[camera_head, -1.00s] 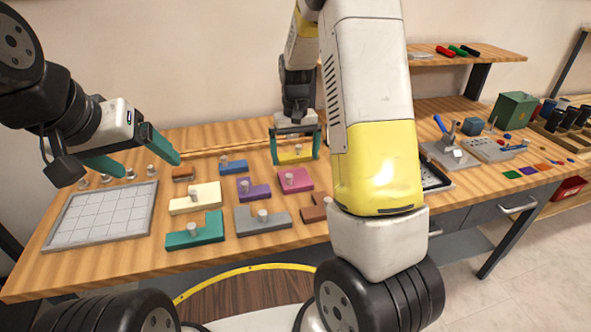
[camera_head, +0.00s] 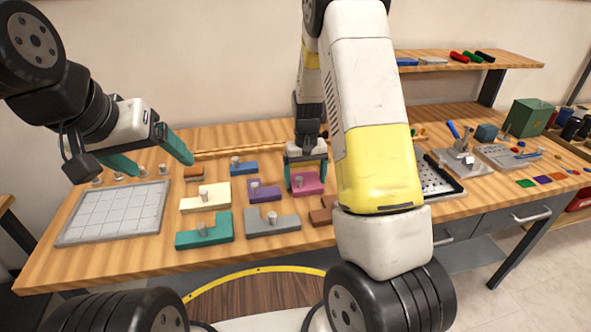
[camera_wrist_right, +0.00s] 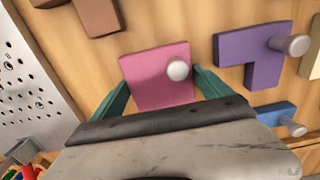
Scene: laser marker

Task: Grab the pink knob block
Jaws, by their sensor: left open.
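The pink knob block (camera_head: 309,188) lies on the wooden table, with its grey knob upright. My right gripper (camera_head: 306,174) is above it, pointing down, with a finger on each side. In the right wrist view the pink block (camera_wrist_right: 152,80) sits between the teal fingers of my right gripper (camera_wrist_right: 162,82), which look open. The fingertips are close to the block's sides; I cannot tell whether they touch. My left gripper (camera_head: 157,157) is open and empty, above the table behind the grey grid tray (camera_head: 160,225).
A purple block (camera_head: 266,193) and a blue block (camera_head: 244,168) lie left of the pink one. Grey (camera_head: 285,223), cream (camera_head: 215,202), teal (camera_head: 217,236) and brown (camera_head: 320,216) blocks lie around. A perforated tray (camera_head: 432,182) is at the right.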

